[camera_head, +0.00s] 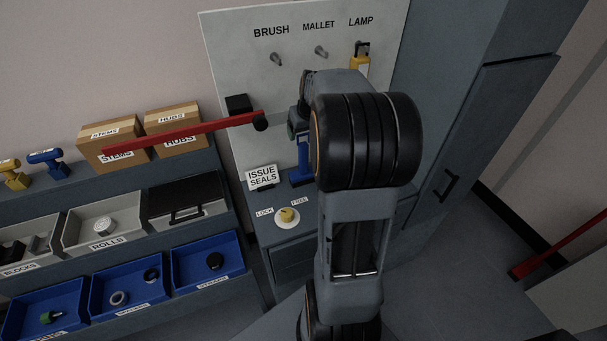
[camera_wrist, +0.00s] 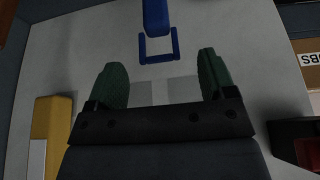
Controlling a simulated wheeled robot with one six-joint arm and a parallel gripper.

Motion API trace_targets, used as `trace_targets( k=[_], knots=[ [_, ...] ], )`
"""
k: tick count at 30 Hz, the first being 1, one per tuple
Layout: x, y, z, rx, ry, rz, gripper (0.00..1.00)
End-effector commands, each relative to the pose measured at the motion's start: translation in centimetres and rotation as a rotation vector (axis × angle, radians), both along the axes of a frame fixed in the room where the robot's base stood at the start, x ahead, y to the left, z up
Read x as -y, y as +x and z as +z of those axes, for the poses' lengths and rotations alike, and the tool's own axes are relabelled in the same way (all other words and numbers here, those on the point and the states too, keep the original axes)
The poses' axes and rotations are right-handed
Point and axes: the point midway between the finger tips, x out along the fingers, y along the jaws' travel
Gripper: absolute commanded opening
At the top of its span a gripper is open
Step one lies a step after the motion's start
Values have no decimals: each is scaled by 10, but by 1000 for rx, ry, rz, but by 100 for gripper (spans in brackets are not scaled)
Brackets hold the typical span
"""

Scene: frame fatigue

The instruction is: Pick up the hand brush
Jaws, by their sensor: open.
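I cannot make out a hand brush for certain in either view. The peg under the BRUSH label (camera_head: 277,59) on the wall board is empty. My gripper (camera_wrist: 162,78) is open in the wrist view, its two green fingers apart with nothing between them. A blue thing with a square loop end (camera_wrist: 156,22) is beyond the fingertips there. In the head view my arm hides most of the gripper, and a blue upright thing (camera_head: 302,166) shows just below it on the cabinet; I cannot tell what it is.
A red bar (camera_head: 190,131) reaches across left of my arm, near a black block (camera_head: 238,103). A yellow lamp (camera_head: 360,66) hangs at right on the board. Boxes (camera_head: 113,138) and blue bins (camera_head: 208,263) fill the left shelves. A yellow knob (camera_head: 287,215) is on the cabinet.

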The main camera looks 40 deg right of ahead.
Motion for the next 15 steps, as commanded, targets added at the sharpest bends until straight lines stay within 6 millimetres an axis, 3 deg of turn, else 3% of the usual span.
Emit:
trace_targets(
  k=[7,15],
  knots=[
    [4,11,-30,-4,3,1,77],
    [5,14,-39,-2,0,1,77]
  ],
)
